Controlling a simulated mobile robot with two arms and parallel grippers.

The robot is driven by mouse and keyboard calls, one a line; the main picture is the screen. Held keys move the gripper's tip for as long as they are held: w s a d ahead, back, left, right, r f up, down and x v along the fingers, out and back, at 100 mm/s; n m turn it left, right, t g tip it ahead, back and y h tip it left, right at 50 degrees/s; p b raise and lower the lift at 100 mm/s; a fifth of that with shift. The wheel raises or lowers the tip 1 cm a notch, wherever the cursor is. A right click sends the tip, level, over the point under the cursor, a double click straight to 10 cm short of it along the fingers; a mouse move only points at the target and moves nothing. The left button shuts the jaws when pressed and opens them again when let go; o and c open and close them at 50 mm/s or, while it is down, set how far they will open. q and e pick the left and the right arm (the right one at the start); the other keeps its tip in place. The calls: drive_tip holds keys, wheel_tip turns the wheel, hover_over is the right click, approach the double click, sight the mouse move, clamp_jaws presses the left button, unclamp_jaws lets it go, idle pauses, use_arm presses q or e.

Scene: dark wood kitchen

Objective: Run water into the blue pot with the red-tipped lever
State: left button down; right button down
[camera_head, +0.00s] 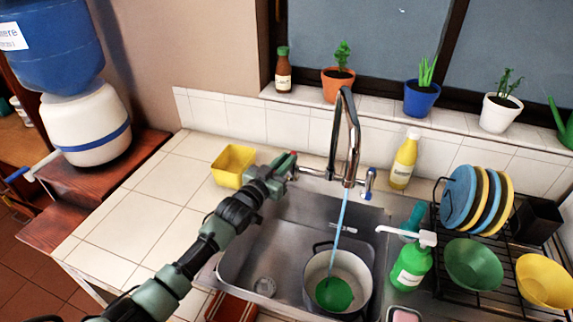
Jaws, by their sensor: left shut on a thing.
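The pot (362,296) stands in the sink, with a pale inside and a green patch at its bottom; its outer wall looks dark and its colour is hard to tell. A thin blue stream of water (340,222) falls from the chrome tap (354,135) into the pot. My left gripper (287,170) is at the lever on the tap's left side, shut on it; a little red shows at the fingertips, and the gripper hides most of the lever. A blue-tipped lever (370,180) is on the tap's right. My right gripper is out of view.
A yellow container (233,165) stands behind my left arm. A green soap bottle (411,266) stands right of the pot. A dish rack with plates (459,197) and bowls (473,264) fills the right side. A yellow bottle (404,160) stands behind the sink.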

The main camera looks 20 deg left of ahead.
use_arm(q)
drive_tip(key=shift+w+a+r+m+h+b, duration=0.15)
drive_tip(key=shift+m+h+b, duration=0.3)
drive_tip(key=shift+h, duration=0.25)
drive_tip(key=c, duration=1.4)
unclamp_jaws()
drive_tip(key=shift+c, duration=0.2)
drive_tip(key=shift+s+a+f, duration=0.15)
drive_tip(key=shift+s+f, duration=0.05)
drive_tip(key=shift+s, duration=0.2)
drive_tip(key=b+v, duration=0.1)
drive_tip(key=v, duration=0.6)
drive_tip(key=shift+r, duration=0.25)
drive_tip(key=shift+s, duration=0.1)
